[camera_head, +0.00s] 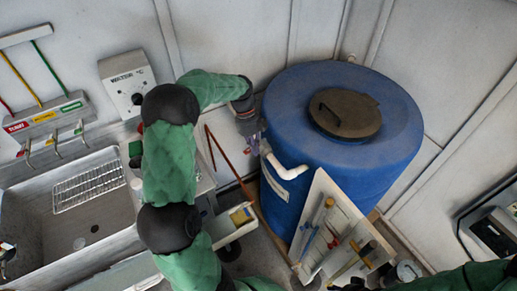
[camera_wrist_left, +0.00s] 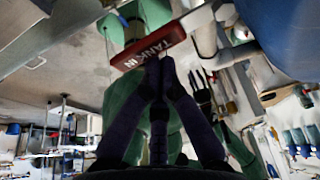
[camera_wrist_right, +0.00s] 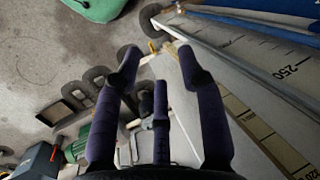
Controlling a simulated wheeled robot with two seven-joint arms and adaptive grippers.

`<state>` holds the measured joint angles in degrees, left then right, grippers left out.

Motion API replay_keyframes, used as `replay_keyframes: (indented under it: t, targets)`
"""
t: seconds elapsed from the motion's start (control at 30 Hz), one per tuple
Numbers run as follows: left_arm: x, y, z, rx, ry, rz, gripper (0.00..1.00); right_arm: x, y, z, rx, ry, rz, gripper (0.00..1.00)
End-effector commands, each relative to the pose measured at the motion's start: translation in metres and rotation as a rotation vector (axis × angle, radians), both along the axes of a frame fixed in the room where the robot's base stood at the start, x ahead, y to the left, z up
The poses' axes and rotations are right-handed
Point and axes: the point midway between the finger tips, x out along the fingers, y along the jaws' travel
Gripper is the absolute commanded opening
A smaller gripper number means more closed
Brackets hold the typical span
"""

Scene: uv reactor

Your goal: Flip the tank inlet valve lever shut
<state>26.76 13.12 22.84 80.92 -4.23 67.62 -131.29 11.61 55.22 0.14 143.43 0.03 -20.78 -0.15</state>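The tank inlet valve lever (camera_wrist_left: 148,50) is a red bar with white letters "TANK IN" in the left wrist view. My left gripper (camera_wrist_left: 158,64) has its fingertips drawn together at the bar's lower edge. The tips overlap the bar in the picture; I cannot tell whether they touch it. In the head view my left gripper (camera_head: 252,128) is at the left side of the blue tank (camera_head: 300,115), and the lever is not clear there. My right gripper (camera_wrist_right: 160,68) is open and empty, with its fingers spread.
A white pipe elbow (camera_head: 287,170) comes off the tank near my left gripper. A pale board (camera_head: 330,200) with gauges and tools leans before the tank. A sink (camera_head: 75,215) stands at left. A graduated scale (camera_wrist_right: 270,140) is right of my right gripper.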

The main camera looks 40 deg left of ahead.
Motion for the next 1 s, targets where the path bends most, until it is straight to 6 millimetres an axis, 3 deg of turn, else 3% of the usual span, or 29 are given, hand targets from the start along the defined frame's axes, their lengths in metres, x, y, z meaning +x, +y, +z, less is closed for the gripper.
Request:
replay_keyframes:
  t: [0.37,1.0]
  targets:
    - [0.0003,0.0098,0.0005,0.002,-0.002,-0.005,0.00,0.0000,0.0000,0.0030,0.000,0.000,0.000,0.40]
    - [0.0012,0.0087,0.0035,0.002,-0.003,-0.006,0.00,0.0000,-0.0001,0.0055,0.000,0.000,0.000,0.40]
